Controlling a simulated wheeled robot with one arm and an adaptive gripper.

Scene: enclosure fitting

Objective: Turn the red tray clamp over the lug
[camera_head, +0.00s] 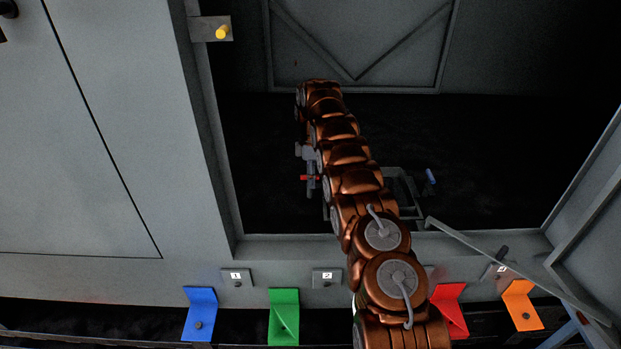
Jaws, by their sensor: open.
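A small red bar, which looks like the red tray clamp (304,178), shows inside the dark enclosure just left of my arm. It appears to lie crosswise at the left side of a grey tray frame (405,190). My arm reaches into the enclosure and covers much of the tray. Grey parts that look like my gripper (310,160) show beside the arm, close to the red bar; it is open. I cannot tell whether it touches the bar. The lug cannot be made out. A small blue clamp (430,176) stands at the tray's right side.
Blue (200,314), green (284,317), red (450,310) and orange (522,305) brackets line the front below numbered plates. A yellow knob (222,33) is on the left frame post. A grey bar (485,250) slants across the opening's right front. The enclosure's right interior looks clear but dark.

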